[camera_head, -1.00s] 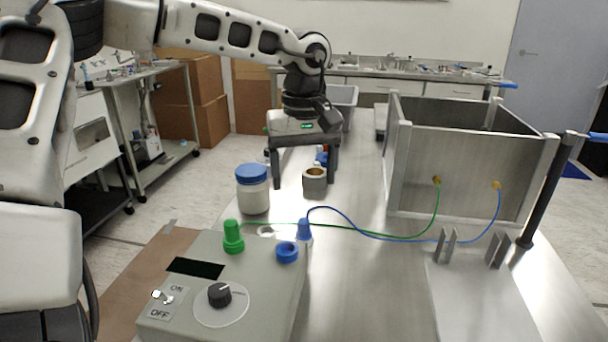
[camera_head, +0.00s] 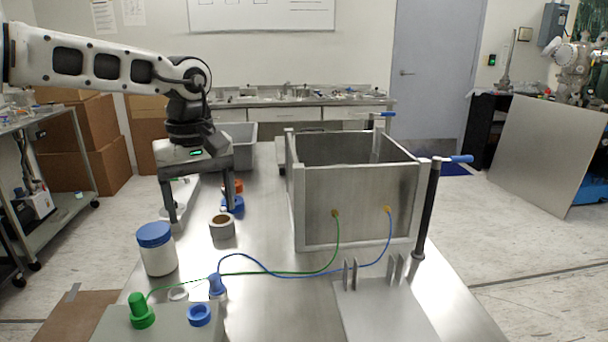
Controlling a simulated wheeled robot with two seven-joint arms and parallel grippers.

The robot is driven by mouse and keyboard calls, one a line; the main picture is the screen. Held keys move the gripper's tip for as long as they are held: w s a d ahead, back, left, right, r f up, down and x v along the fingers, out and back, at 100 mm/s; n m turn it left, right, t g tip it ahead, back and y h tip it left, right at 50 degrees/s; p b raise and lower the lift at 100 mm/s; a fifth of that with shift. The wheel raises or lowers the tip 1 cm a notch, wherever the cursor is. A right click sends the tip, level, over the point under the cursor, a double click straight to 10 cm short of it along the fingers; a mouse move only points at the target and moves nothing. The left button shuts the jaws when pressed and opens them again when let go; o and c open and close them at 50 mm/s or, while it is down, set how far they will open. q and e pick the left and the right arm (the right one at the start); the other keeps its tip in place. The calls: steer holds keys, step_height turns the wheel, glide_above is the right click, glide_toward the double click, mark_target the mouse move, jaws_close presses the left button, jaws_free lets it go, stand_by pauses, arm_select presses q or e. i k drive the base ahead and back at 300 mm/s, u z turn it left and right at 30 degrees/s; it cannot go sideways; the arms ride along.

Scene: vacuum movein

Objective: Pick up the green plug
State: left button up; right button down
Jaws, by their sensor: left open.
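The green plug (camera_head: 140,311) stands upright on the grey control box (camera_head: 170,328) at the lower left, with a green cable running from it to the metal chamber (camera_head: 355,205). A blue plug (camera_head: 217,285) with a blue cable stands at the box's back edge, beside a blue ring-shaped socket (camera_head: 199,315). My left gripper (camera_head: 203,218) is open, fingers pointing down, above the table behind the green plug and well apart from it. Nothing shows between its fingers. My right gripper is out of view.
A white jar with a blue lid (camera_head: 156,249) stands between the gripper and the box. A small metal cup (camera_head: 222,228) and a blue and orange item (camera_head: 233,197) are near the fingers. A grey bin (camera_head: 240,148) is behind. Upright metal brackets (camera_head: 372,272) stand at the right.

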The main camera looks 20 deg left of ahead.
mark_target(141, 310)
steer(key=k, duration=2)
